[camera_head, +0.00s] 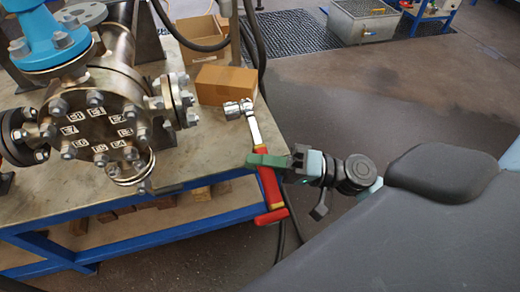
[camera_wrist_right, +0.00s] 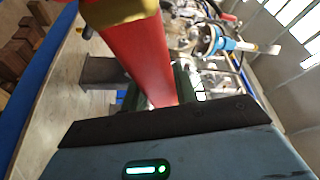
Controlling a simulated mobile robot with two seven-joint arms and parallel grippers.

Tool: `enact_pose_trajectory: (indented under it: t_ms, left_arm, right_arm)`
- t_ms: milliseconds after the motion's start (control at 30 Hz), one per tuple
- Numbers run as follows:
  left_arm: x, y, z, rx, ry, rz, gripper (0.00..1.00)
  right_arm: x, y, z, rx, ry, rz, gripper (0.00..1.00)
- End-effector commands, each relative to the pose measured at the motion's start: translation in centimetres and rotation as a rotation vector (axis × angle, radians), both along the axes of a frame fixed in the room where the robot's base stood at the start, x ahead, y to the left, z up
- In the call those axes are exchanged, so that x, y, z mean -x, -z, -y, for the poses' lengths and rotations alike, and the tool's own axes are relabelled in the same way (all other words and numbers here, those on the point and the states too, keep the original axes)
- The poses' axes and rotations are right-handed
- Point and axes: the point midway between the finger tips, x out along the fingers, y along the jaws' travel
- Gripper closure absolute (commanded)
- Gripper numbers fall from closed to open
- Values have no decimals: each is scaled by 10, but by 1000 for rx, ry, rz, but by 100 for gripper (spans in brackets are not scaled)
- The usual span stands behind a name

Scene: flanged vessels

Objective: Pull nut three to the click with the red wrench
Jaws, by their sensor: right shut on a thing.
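The red wrench (camera_head: 268,188) has a red handle and a silver head at its upper end. My right gripper (camera_head: 271,161) is shut on the handle and holds it just off the table's right edge, head up and to the left. In the right wrist view the red handle (camera_wrist_right: 147,58) runs between the fingers. The wrench head is apart from the nuts. My left gripper is not in view.
The flanged vessel (camera_head: 118,50) stands on a steel-topped table (camera_head: 205,150) with a blue frame. A cardboard box (camera_head: 226,84) sits behind the wrench head. A blue valve (camera_head: 45,35) is at upper left. Dark hoses hang behind the box. The floor at right is open.

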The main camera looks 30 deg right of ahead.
Motion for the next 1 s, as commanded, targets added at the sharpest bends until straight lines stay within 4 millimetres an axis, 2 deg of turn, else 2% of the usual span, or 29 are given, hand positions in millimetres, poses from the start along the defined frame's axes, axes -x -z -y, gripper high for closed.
enact_pose_trajectory:
  t_ms: [267,500,700,1000]
  left_arm:
    - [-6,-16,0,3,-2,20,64]
    - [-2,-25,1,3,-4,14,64]
    - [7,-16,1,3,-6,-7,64]
    - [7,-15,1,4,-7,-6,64]
  right_arm:
    - [-6,-5,-20,-4,0,5,98]
    - [-13,-5,-42,-5,0,6,98]
    - [-12,-1,-42,-2,0,3,98]
    - [-12,-2,-43,-2,0,3,98]
